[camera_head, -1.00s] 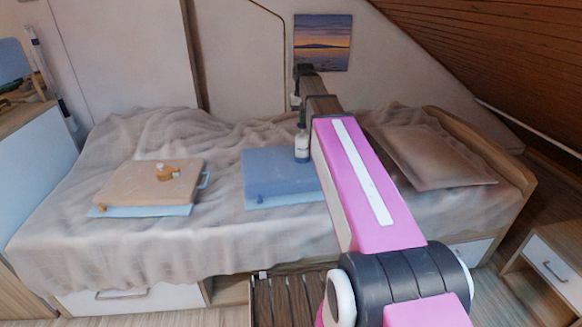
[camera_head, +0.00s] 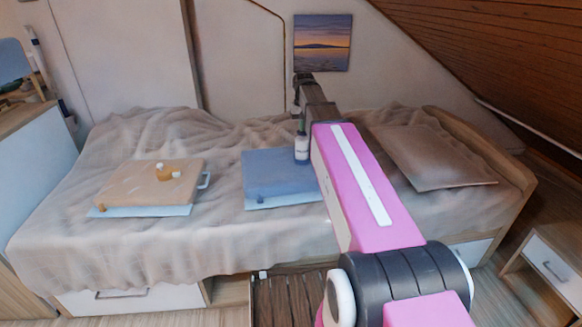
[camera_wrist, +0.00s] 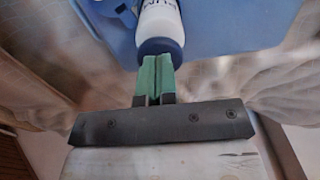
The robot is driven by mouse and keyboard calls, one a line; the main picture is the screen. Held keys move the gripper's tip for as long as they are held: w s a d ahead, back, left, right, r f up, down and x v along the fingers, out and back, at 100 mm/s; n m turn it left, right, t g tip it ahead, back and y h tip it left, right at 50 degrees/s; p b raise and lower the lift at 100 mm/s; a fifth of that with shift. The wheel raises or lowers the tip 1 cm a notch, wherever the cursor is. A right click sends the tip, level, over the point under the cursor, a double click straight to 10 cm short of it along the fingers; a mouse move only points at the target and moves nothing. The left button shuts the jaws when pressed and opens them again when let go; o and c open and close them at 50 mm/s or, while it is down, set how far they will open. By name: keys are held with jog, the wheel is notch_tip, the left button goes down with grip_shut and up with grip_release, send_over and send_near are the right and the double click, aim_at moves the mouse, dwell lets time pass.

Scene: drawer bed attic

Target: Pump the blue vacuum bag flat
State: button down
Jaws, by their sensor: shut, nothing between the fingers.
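The blue vacuum bag (camera_head: 268,172) lies on the bed as a slab with some thickness. It also fills the top of the wrist view (camera_wrist: 238,30). A white pump (camera_head: 301,147) with a dark blue end stands upright on the bag's right part; its lettering shows in the wrist view (camera_wrist: 161,22). My gripper (camera_head: 302,124) is directly above the pump, pointing down. In the wrist view my green fingers (camera_wrist: 154,76) are pressed together with nothing between them. Their tips meet or overlap the pump's dark blue end; contact is hard to tell. My arm hides the bag's right edge.
A tan bag (camera_head: 140,186) with small orange and white items on top lies on the bed to the left. A bare stretch of blanket (camera_head: 222,185) separates the two bags. An open drawer (camera_head: 290,298) juts out below the bed.

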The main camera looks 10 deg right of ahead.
jog(key=shift+f, duration=0.35)
jog(key=shift+r, duration=3)
jog(key=shift+f, duration=0.15)
jog(key=shift+f, duration=1.45)
